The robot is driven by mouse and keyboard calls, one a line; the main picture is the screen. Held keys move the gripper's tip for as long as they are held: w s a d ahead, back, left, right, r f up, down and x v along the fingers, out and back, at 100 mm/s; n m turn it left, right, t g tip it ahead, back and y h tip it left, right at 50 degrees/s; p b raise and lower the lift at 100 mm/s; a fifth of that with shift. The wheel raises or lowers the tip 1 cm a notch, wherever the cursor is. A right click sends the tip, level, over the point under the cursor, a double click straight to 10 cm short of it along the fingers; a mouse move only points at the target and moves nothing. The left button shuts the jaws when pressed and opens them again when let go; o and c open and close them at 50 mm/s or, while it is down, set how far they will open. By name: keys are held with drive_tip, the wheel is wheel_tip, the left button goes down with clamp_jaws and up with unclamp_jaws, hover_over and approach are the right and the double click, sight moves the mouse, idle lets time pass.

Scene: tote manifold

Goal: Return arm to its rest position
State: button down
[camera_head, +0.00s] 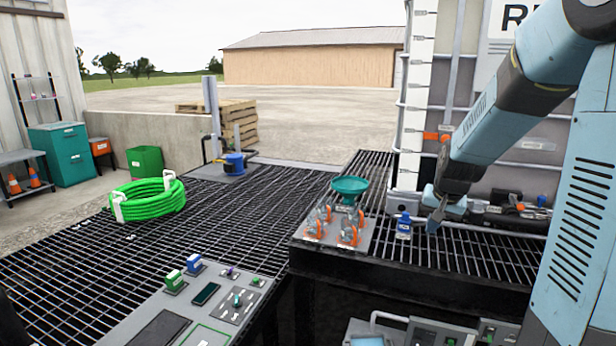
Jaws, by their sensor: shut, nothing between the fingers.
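My arm (500,128) comes in from the upper right and slopes down to the left. My gripper (436,218) hangs at its lower end, over the right-hand black grating and in front of the white caged tote (470,110). Its fingers point down and look shut with nothing between them. The fingertips are small and partly dark in this view. A small blue fitting (404,226) stands on the grating just left of the gripper; I cannot tell whether they touch.
A grey plate with orange-handled clamps (348,234) and a green funnel (349,186) lies left of my gripper. A green coiled hose (150,198) rests on the left grating. Hoses and fittings (510,212) line the tote's base. A panel with small parts (185,310) is in front.

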drive_tip(key=s+a+r+n, duration=0.2)
drive_tip(key=s+a+r, duration=0.2)
drive_tip(key=s, duration=0.8)
drive_tip(key=s+a+r+n+t, duration=0.1)
drive_tip(key=s+a+r, duration=0.3)
drive_tip(key=s+r, duration=0.4)
drive_tip(key=s+n, duration=0.1)
drive_tip(key=s, duration=0.4)
drive_tip(key=shift+s+r+n, duration=0.2)
drive_tip(key=shift+s+n, duration=0.1)
